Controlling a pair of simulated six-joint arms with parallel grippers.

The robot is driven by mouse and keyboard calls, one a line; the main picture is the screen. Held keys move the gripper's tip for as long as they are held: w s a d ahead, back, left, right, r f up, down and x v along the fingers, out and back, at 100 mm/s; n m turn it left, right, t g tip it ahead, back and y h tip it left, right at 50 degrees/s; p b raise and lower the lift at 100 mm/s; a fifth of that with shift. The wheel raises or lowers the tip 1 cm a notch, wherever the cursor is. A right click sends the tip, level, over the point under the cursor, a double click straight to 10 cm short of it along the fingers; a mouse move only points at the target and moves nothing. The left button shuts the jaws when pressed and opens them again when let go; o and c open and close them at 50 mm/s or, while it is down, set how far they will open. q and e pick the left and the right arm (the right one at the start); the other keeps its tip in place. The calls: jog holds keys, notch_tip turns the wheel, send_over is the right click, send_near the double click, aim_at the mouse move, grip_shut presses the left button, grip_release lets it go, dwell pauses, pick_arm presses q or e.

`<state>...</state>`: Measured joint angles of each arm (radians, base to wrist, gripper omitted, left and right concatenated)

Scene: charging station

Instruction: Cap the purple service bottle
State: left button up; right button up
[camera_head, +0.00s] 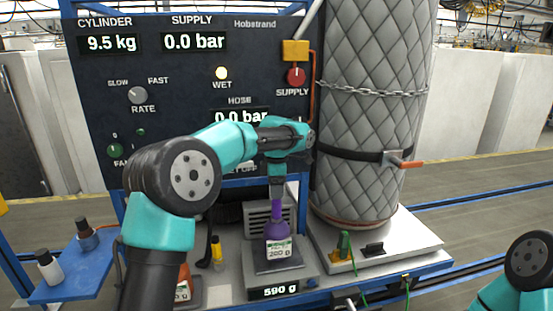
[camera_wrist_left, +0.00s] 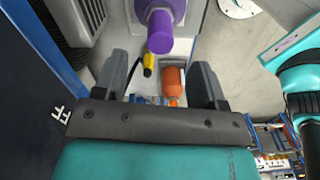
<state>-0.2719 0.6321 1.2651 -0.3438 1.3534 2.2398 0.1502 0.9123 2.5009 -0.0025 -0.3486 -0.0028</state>
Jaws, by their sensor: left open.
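The purple service bottle (camera_head: 278,228) stands upright on the scale in the head view, with a label reading 200 g. Its purple top (camera_wrist_left: 160,30) shows in the wrist view beyond my fingers; I cannot tell whether this is a cap or the bare neck. My left gripper (camera_head: 277,192) points down just above the bottle. In the wrist view my left gripper (camera_wrist_left: 162,82) has its two fingers wide apart, with nothing held between them. Only an elbow of my right arm shows at the lower right, and its gripper is out of view.
The scale (camera_head: 274,292) reads 590 g. A yellow item (camera_head: 217,250) and an orange bottle (camera_head: 184,280) stand left of it. A blue shelf (camera_head: 75,272) holds two dark-capped bottles. The quilted cylinder (camera_head: 370,100) stands to the right, and the control panel (camera_head: 185,95) rises behind.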

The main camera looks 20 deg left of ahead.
aim_at(277, 201)
pick_arm(q)
notch_tip(277, 201, up, 10)
jog(key=shift+r, duration=0.15)
dwell(0.8)
